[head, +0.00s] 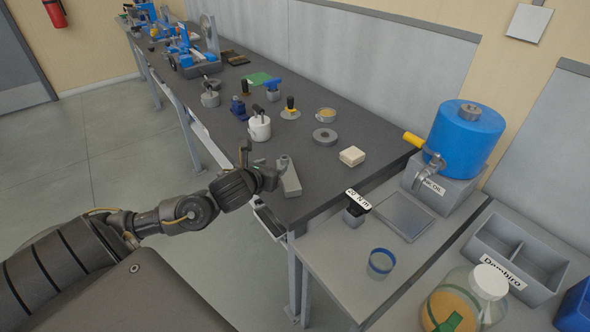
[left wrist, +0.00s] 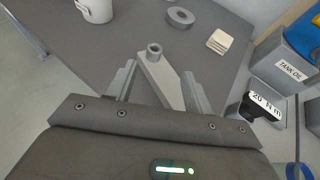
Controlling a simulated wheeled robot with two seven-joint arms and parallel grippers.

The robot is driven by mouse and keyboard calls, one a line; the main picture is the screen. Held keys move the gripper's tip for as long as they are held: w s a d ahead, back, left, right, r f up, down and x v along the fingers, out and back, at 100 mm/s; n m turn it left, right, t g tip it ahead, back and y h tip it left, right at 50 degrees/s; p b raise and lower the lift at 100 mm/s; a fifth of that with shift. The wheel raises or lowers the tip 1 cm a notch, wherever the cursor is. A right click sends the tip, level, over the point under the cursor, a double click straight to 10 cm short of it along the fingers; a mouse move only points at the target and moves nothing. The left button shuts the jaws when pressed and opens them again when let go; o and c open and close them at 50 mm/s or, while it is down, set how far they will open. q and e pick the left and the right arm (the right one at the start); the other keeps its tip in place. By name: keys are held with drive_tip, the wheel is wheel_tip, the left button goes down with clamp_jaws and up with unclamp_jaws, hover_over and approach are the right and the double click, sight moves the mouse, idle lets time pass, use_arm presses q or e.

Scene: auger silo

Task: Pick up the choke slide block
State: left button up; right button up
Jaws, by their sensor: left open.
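A light grey elongated block with a round hollow boss at one end, which I take for the choke slide block (head: 291,182), lies on the dark table near its front edge. In the left wrist view the grey block (left wrist: 160,76) lies between the two fingers, with its boss end pointing away from me. My left gripper (head: 265,167) is open at the block, with a finger on either side. Gaps show beside the block, and I cannot tell whether either finger touches it. The near end of the block is hidden by the gripper body. My right gripper is out of view.
A cream block (head: 352,156), a grey ring (head: 325,136) and a white mug-like pot (head: 259,128) stand farther back on the dark table (head: 325,190). A lower grey bench at right holds a black-topped "20 N m" piece (head: 356,207) and a blue tank (head: 465,138).

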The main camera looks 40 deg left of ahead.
sight(282, 160)
use_arm(q)
drive_tip(key=p+x, duration=0.1)
drive_tip(key=x, duration=0.1)
drive_tip(key=p+x, duration=0.1)
drive_tip(key=x, duration=0.1)
drive_tip(key=shift+w+a+f, duration=0.15)
drive_tip(key=shift+w+a, duration=0.05)
drive_tip(key=shift+a, duration=0.25)
drive_tip(key=shift+w, duration=0.1)
drive_tip(key=shift+w+f, duration=0.1)
drive_tip(key=shift+w, duration=0.05)
drive_tip(key=p+x, duration=0.1)
drive_tip(key=x, duration=0.1)
drive_tip(key=p+x, duration=0.1)
drive_tip(key=x, duration=0.2)
drive_tip(key=shift+s+f, duration=0.2)
drive_tip(key=shift+f, duration=0.15)
drive_tip(key=shift+a, duration=0.1)
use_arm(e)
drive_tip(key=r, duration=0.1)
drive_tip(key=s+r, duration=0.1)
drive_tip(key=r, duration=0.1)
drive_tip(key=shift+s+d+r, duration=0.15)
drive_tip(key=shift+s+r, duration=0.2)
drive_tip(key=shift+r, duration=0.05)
